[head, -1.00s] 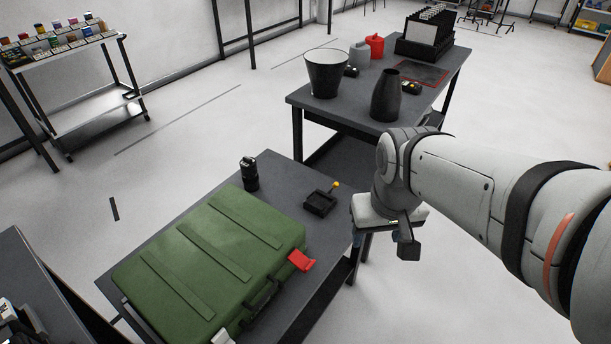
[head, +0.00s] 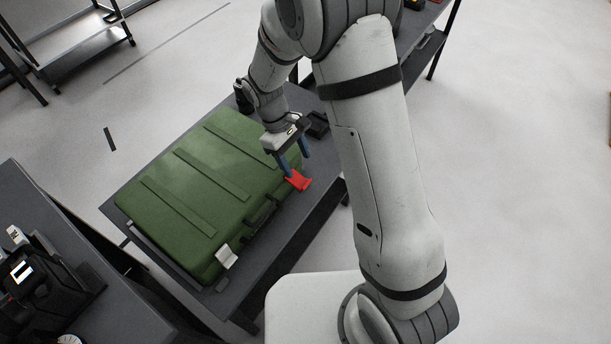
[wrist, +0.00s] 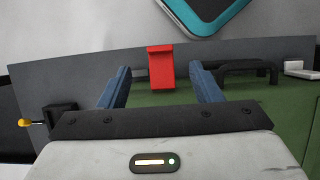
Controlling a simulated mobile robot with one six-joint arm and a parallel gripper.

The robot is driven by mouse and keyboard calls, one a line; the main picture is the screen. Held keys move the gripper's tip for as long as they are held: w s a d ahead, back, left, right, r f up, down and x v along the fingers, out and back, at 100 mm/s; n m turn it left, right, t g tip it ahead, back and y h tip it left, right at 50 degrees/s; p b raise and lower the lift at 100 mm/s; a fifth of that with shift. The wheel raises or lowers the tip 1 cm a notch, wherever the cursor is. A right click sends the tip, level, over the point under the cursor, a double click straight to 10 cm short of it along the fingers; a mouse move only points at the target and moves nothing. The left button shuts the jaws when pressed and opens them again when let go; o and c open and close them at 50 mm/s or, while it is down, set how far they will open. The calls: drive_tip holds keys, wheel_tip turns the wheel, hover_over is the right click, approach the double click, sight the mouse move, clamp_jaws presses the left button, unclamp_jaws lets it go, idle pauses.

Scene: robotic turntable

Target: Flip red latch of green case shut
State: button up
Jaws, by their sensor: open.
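The green case (head: 190,185) lies closed on a dark table, its latch side facing the lower right. Its red latch (head: 298,180) sticks outward from the front edge near the right corner. In the wrist view the red latch (wrist: 161,68) stands out between the two fingers, beyond their tips. My gripper (head: 293,168) is open, with blue fingers pointing down at the case edge close to the latch. In the wrist view the gripper (wrist: 163,85) has a gap on both sides of the latch. Whether a finger touches it cannot be told.
A white latch (head: 227,258) and a dark handle (head: 262,212) are on the same case side. A black box with a yellow-tipped lever (wrist: 60,112) stands beside the case. A black cylinder (head: 243,95) stands behind it. A second dark table (head: 70,250) is at lower left.

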sight(306, 183)
drive_tip(key=x, duration=0.7)
drive_tip(key=shift+d+f, duration=0.15)
drive_tip(key=shift+f, duration=0.1)
drive_tip(key=shift+c, duration=0.6)
drive_tip(key=c, duration=0.9)
